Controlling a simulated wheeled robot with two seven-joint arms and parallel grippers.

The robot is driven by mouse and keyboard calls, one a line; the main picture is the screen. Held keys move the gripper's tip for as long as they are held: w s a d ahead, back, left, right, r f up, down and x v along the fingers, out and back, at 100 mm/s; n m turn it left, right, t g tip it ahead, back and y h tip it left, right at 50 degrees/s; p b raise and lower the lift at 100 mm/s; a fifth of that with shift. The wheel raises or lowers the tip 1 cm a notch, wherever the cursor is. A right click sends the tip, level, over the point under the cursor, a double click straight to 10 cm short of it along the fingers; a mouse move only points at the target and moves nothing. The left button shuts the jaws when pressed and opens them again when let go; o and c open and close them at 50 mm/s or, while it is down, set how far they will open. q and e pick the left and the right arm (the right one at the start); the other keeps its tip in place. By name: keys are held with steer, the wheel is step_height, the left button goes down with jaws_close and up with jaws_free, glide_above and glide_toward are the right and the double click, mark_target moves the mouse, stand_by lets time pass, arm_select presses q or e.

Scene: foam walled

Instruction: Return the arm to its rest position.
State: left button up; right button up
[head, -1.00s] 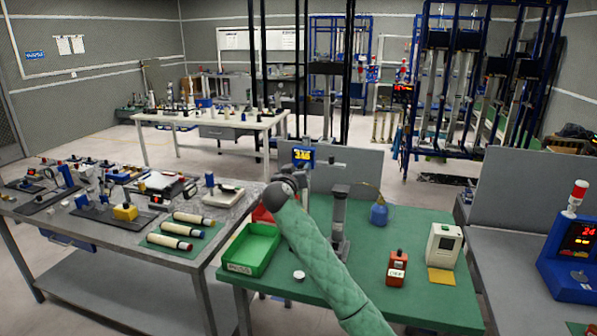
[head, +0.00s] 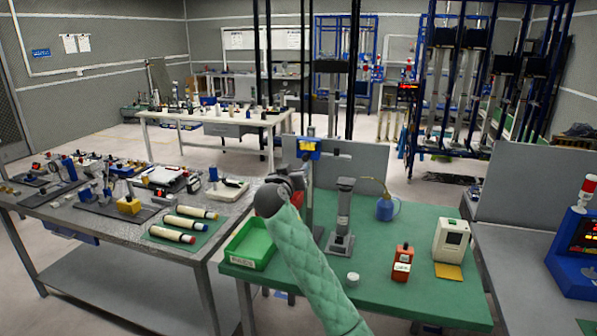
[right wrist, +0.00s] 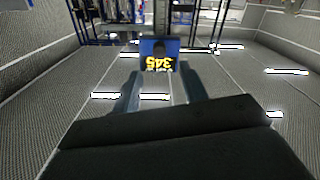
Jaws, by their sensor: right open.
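My right arm, in a green quilted sleeve, reaches up over the green bench in the head view. Its dark wrist hides most of the right gripper there. In the right wrist view the right gripper (right wrist: 160,80) shows two fingers spread apart. A blue display with yellow digits (right wrist: 158,50) appears upside down beyond and between the fingertips; I cannot tell whether they touch it. A blue and yellow unit (head: 308,148) also shows just above the wrist in the head view. My left gripper is not in view.
The green bench (head: 378,283) holds a green tray (head: 238,262), a grey upright stand (head: 342,215), a blue bottle (head: 387,209), an orange device (head: 402,262) and a white box (head: 451,241). A cluttered metal table (head: 130,235) stands left. A grey partition (head: 360,170) backs the bench.

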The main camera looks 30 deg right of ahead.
steer(key=shift+s+a, duration=0.1)
steer(key=shift+s, duration=0.05)
stand_by(0.4)
steer(key=s+a+f+n+g+y, duration=0.1)
steer(key=s+a+f+n+y, duration=0.2)
steer(key=s+f, duration=0.5)
steer(key=s+a+f+n+g+y, duration=0.15)
steer(key=s+a+f, duration=0.3)
steer(key=f, duration=0.75)
steer(key=s+a+f+n+g+y, duration=0.1)
steer(key=s+a+f+y, duration=0.4)
steer(key=f, duration=0.5)
steer(key=s+a+f+n+g+y, duration=0.15)
steer(key=s+a+f, duration=0.25)
steer(key=s, duration=0.6)
steer(key=s+a+f+n+g+y, duration=0.15)
steer(key=s+a+f, duration=0.25)
steer(key=s, duration=0.5)
steer(key=s+a+f+g+y, duration=0.15)
steer(key=s+a+f, duration=0.25)
steer(key=s, duration=0.6)
step_height(320, 180, down, 33)
steer(key=a+g, duration=0.2)
steer(key=s+f, duration=0.2)
steer(key=f, duration=0.4)
steer(key=s+f, duration=0.3)
steer(key=f, duration=0.4)
steer(key=shift+s+a+f, duration=0.15)
steer(key=shift+s+f, duration=0.1)
steer(key=shift+f, duration=0.05)
